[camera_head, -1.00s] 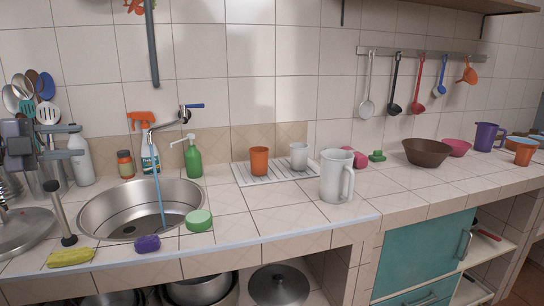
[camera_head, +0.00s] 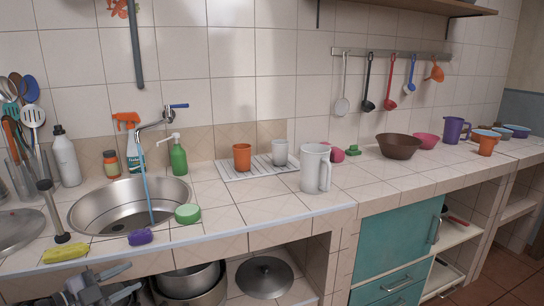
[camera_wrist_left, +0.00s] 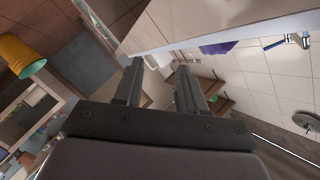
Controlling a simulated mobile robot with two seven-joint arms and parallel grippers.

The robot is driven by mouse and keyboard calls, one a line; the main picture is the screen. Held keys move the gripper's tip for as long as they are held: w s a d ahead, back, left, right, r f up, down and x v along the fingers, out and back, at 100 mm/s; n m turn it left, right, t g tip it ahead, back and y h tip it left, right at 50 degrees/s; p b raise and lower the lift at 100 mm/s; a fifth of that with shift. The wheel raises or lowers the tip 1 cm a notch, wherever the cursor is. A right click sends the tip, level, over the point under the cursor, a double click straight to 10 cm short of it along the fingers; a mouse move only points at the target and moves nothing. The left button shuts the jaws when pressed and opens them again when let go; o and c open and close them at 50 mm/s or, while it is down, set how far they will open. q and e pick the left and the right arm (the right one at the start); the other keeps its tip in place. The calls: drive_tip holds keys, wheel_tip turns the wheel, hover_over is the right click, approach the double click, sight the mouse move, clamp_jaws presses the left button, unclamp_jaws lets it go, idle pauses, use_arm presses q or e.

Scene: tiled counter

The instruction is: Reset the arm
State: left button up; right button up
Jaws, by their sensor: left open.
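My left gripper (camera_head: 124,281) is at the lower left of the head view, below the counter's front edge and in front of the open shelf. Its two fingers are apart with nothing between them. It also shows open and empty in the left wrist view (camera_wrist_left: 160,68), with the floor side and the counter edge beyond it. My right gripper is in no view.
The tiled counter (camera_head: 262,212) has a sink (camera_head: 115,205). A yellow sponge (camera_head: 65,254) and a purple sponge (camera_head: 140,237) lie near its front edge, above my gripper. A white jug (camera_head: 315,168) stands mid-counter.

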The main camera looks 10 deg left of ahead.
use_arm(q)
drive_tip(key=s+d+f+n+g+y, duration=0.4)
drive_tip(key=s+d+f+n, duration=0.7)
drive_tip(key=s+d+f, duration=0.7)
drive_tip(key=s+d+p, duration=0.1)
drive_tip(key=d, duration=0.2)
drive_tip(key=shift+s+d+f+n, duration=0.15)
drive_tip(key=shift+s+f+n, duration=0.2)
drive_tip(key=shift+n, duration=0.05)
drive_tip(key=shift+c, duration=0.3)
